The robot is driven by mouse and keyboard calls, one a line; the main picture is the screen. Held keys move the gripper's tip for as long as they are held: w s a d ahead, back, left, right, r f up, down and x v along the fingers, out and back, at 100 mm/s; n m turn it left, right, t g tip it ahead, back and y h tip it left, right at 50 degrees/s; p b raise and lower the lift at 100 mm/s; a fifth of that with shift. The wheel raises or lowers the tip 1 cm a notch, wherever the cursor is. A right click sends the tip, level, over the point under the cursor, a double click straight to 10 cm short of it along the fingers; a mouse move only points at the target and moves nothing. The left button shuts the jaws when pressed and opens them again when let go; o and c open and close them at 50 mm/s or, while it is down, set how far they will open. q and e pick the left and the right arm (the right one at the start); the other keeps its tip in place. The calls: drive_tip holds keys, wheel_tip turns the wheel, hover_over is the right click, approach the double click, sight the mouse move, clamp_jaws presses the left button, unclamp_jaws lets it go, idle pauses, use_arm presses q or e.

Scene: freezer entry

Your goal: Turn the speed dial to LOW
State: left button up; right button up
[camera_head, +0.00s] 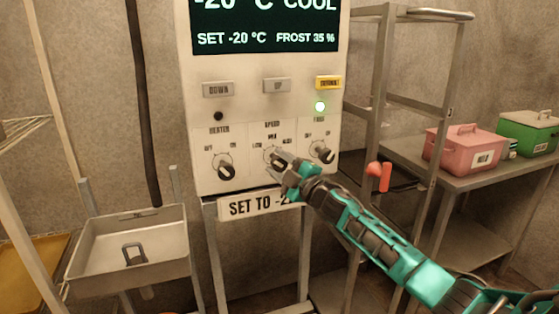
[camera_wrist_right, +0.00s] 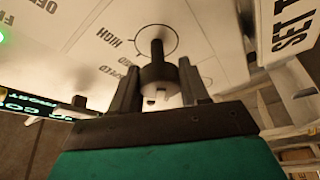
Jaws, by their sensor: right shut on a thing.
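The white control panel (camera_head: 262,128) carries a row of three dials under the labels HEATER, SPEED and FANS or similar. The dial's exact setting cannot be told. My left gripper is not in view.
The heater dial (camera_head: 224,168) is left of the gripper and the right dial (camera_head: 322,152) close on its right. A metal tray (camera_head: 130,255) stands at lower left. A pink box (camera_head: 465,148) and green box (camera_head: 527,132) are on a right-hand table.

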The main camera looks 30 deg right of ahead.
drive_tip(key=shift+d, duration=0.1)
idle(0.3)
drive_tip(key=o, duration=1)
drive_tip(key=shift+s, duration=0.1)
drive_tip(key=b+v, duration=0.1)
drive_tip(key=v, duration=1.1)
drive_tip(key=shift+s+f, duration=0.1)
drive_tip(key=shift+s, duration=0.3)
